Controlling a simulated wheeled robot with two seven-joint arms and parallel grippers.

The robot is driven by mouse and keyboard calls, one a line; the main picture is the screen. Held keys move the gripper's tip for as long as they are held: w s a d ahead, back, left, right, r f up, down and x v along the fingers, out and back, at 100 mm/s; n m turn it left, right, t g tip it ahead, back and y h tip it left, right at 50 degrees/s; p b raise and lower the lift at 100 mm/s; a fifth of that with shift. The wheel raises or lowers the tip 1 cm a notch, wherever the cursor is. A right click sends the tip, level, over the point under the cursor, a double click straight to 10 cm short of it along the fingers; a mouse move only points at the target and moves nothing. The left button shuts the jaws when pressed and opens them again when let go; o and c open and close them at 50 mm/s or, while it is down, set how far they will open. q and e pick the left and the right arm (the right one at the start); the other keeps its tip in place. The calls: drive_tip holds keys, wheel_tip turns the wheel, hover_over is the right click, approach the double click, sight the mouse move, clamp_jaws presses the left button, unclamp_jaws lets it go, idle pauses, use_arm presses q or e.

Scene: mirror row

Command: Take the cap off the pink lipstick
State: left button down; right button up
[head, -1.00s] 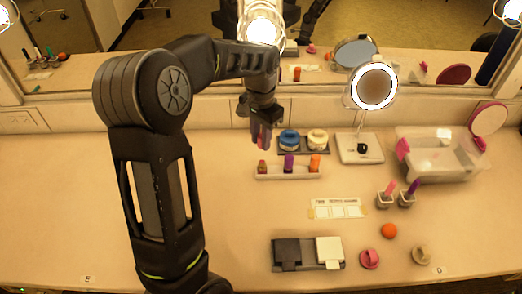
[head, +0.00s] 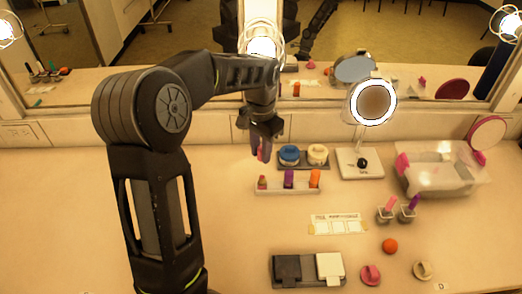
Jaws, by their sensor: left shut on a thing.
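My left gripper (head: 260,148) is above and behind the left end of a white lipstick holder (head: 302,188). It is shut on a pink-purple piece that looks like a lipstick cap (head: 266,150), held clear of the counter. In the holder stand a short reddish lipstick (head: 262,182) at the left, visibly lower than the others, a purple-capped one (head: 289,178) in the middle and an orange-capped one (head: 315,178) at the right. The left one looks uncapped, but it is too small to be sure. My right gripper is not in view.
Behind the holder is a dark tray with a blue jar (head: 289,154) and a cream jar (head: 318,153). A lit round mirror (head: 372,103) and a clear bin (head: 440,185) stand right. A black-and-white case (head: 308,268) lies in front. The wall mirror shows reflections.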

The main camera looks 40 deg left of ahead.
use_arm(q)
drive_tip(key=shift+r+p, duration=1.55)
drive_tip(key=shift+r, duration=0.55)
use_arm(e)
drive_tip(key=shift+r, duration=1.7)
